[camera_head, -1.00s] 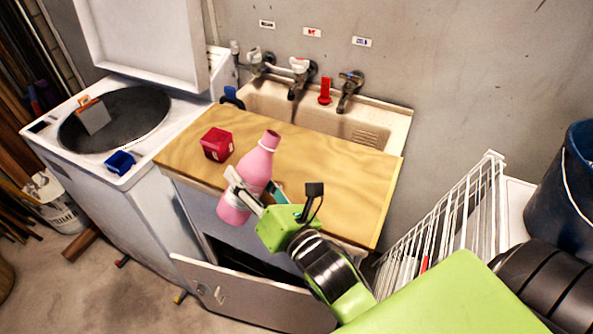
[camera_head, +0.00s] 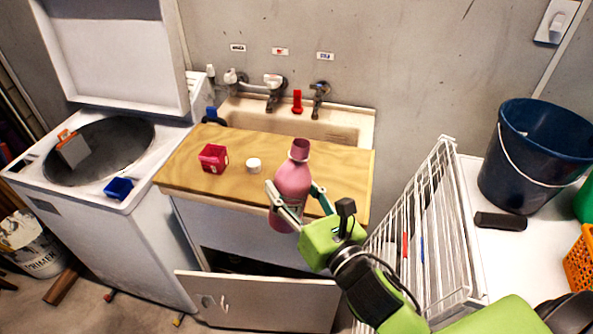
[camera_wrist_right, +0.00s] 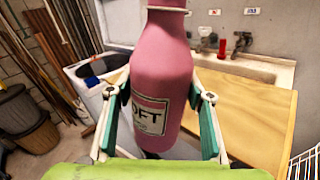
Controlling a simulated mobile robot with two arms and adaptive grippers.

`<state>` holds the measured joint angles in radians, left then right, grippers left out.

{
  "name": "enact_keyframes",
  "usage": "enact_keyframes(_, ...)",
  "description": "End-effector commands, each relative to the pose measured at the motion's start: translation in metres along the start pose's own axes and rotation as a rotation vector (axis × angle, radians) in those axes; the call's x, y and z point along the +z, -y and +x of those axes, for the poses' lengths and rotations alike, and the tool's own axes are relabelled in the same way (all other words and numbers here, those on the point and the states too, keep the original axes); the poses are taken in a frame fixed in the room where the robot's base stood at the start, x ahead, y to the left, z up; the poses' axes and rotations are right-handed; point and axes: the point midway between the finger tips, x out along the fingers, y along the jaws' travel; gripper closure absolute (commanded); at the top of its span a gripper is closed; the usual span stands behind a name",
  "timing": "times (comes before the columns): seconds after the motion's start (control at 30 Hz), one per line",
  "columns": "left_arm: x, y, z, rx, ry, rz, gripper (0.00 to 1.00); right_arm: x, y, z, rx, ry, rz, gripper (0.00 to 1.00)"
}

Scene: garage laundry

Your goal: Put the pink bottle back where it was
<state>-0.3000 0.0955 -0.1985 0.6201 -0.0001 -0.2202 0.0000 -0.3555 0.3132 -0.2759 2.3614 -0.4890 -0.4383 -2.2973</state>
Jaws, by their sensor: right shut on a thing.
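The pink bottle (camera_head: 293,183) is upright in the head view, in front of the wooden board's front edge. My right gripper (camera_head: 302,205) is shut on it, with one finger on each side of its body. In the right wrist view the bottle (camera_wrist_right: 162,85) fills the middle, its label facing me, between the two green-padded fingers of the gripper (camera_wrist_right: 160,125). A small white cap (camera_head: 253,165) lies on the wooden board (camera_head: 200,182) next to a red box (camera_head: 213,158). My left gripper does not show.
A sink (camera_head: 345,123) with taps is behind the board. A cabinet door (camera_head: 262,300) hangs open below. A washing machine (camera_head: 100,215) with raised lid is at left. A white wire rack (camera_head: 450,230) and a dark bucket (camera_head: 535,150) are at right. The board's right part is clear.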

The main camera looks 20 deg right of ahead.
Motion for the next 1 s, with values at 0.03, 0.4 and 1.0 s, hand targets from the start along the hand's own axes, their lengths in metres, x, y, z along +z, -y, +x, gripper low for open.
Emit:
enact_keyframes(0.03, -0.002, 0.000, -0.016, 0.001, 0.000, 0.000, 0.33, 0.019, -0.004, 0.007, 0.018, 0.005, -0.033, 0.90)
enact_keyframes(0.4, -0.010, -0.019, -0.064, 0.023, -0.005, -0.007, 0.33, 0.083, 0.015, 0.044, 0.033, 0.003, -0.188, 0.90)
enact_keyframes(1.0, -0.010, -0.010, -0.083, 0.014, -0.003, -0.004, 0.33, 0.067, 0.047, 0.120, 0.018, 0.003, -0.202, 0.90)
